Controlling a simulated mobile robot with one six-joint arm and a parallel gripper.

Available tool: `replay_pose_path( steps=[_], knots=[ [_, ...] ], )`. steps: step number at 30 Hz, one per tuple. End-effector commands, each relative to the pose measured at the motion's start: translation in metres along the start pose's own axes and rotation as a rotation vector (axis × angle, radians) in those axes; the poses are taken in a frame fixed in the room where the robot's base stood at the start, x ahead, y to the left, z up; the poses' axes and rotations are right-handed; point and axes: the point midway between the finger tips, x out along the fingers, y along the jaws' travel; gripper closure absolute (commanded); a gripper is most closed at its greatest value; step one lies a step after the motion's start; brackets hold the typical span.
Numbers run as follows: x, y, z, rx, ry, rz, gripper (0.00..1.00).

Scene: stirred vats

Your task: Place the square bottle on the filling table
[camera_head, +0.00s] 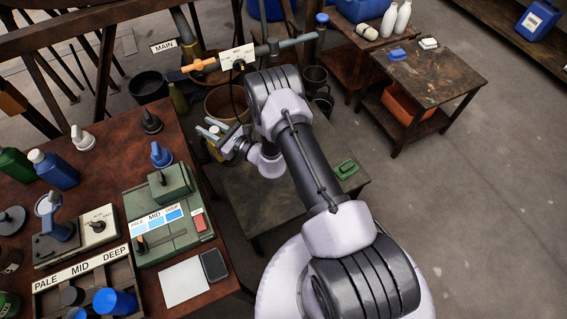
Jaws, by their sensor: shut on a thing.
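My gripper (214,136) is left of the picture's middle, over the gap between the brown bench and the low dark table. It is shut on a small, mostly hidden tan thing (213,152); I cannot tell whether this is the square bottle. A blue bottle with a white cap (53,170) stands on the brown bench, beside a dark green bottle (14,164) at the left edge. The low dark table (262,208) lies under my arm, and a second small table (432,75) stands at the upper right. Neither is labelled as the filling table.
The brown bench (110,150) carries a green control box (170,228), a labelled rack (88,275) and funnels. A pipe with a valve (240,62) crosses above the vats behind my gripper. A green object (345,168) lies on the low table. Floor at the right is clear.

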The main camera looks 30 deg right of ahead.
Motion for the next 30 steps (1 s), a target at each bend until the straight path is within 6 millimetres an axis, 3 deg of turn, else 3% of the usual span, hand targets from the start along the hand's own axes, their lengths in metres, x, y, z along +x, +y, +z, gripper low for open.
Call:
replay_pose_path(
  steps=[1,3,6,9,14,24,30],
  knots=[
    [0.015,0.015,-0.035,0.002,0.004,-0.036,1.00],
    [0.030,0.028,-0.072,0.000,0.006,-0.113,1.00],
    [0.039,0.046,-0.114,-0.002,0.010,-0.202,1.00],
    [0.040,0.058,-0.139,-0.004,0.012,-0.263,1.00],
    [0.024,0.050,-0.152,-0.005,0.015,-0.304,1.00],
    [-0.068,-0.016,-0.161,-0.004,0.014,-0.307,1.00],
    [-0.092,-0.032,-0.163,-0.005,0.013,-0.300,1.00]
  ],
)
